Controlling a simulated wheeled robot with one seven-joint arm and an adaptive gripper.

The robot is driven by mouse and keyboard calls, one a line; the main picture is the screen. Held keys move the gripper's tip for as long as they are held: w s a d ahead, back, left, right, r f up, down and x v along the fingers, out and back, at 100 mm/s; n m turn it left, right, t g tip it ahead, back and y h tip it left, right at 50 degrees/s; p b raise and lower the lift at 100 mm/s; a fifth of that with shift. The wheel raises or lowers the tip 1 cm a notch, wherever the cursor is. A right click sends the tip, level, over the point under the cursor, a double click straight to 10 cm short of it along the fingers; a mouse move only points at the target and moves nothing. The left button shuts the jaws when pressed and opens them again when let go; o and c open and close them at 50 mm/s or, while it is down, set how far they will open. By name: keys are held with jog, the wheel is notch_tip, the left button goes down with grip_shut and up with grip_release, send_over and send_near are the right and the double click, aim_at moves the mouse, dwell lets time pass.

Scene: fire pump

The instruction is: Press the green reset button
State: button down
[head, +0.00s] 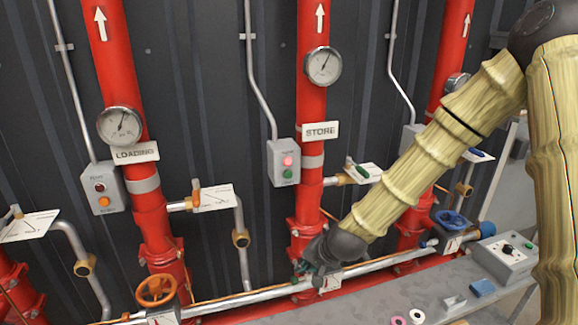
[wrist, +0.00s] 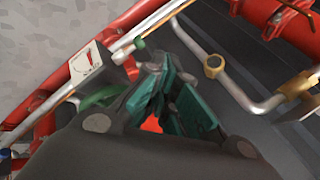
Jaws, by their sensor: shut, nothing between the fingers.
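A grey button box (head: 284,162) is mounted beside the middle red pipe, under a sign reading STORE (head: 320,131). It has a lit pink-red button (head: 288,161) above a green button (head: 288,174). My gripper (head: 301,270) is low in front of the middle pipe, well below this box and apart from it. In the wrist view its teal fingers (wrist: 157,68) come together at the tips with nothing between them. The button box cannot be made out in the wrist view. A green handle or wheel (wrist: 98,97) shows partly behind my gripper there.
Another box (head: 102,188) with red and orange buttons hangs by the LOADING pipe. A box (head: 405,136) at the right pipe is mostly hidden by my arm. A grey console (head: 507,256) stands on the bench. An orange handwheel (head: 156,290) and a green lever (head: 357,169) stick out.

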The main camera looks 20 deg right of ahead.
aim_at(289, 179)
jog(key=w+r+m+t+p, duration=0.1)
jog(key=w+r, duration=0.1)
jog(key=r, duration=0.7)
jog(key=w+r+t+y+p, duration=0.1)
jog(key=w+r+p, duration=0.1)
jog(key=r, duration=0.7)
jog(key=shift+w+d+m, duration=0.15)
jog(key=shift+w+m, duration=0.25)
jog(key=shift+w, duration=0.35)
jog(key=shift+w, duration=0.15)
jog(key=shift+w, duration=4.25)
jog(key=shift+w, duration=0.2)
jog(key=shift+w+a, duration=0.2)
jog(key=shift+w, duration=0.05)
jog(key=shift+w, duration=0.5)
jog(key=shift+s, duration=0.95)
